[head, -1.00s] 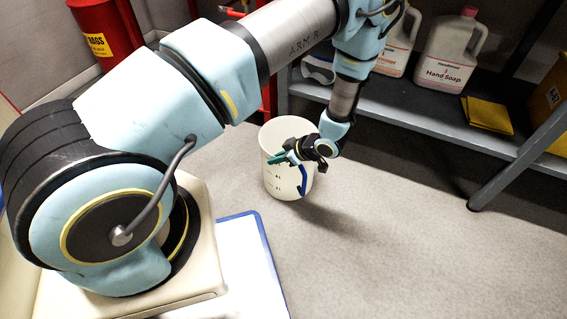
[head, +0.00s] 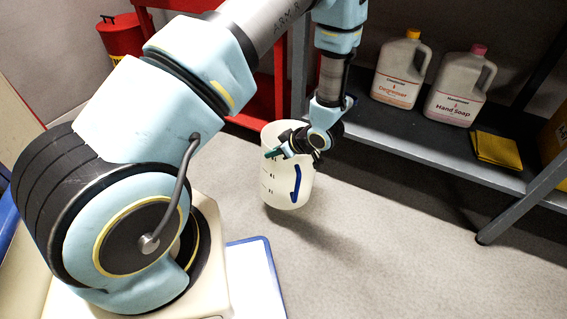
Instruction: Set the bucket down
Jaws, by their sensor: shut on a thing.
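The white bucket (head: 277,184), with dark marks and a blue stripe on its side, hangs from my gripper (head: 290,148) in the middle of the head view. My gripper is shut at the bucket's near upper side, with a green piece showing at the fingers. The exact grip is partly hidden by the gripper and wrist. The bucket is slightly tilted. A shadow lies on the grey floor (head: 390,260) to its lower right, and the bucket looks a little above the floor.
A grey shelf (head: 400,143) at the right holds a degreaser jug (head: 398,75), a hand soap jug (head: 455,90) and a yellow cloth (head: 497,150). Its slanted leg (head: 520,205) reaches the floor. A red can (head: 121,36) stands at the back left. Floor right of the bucket is clear.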

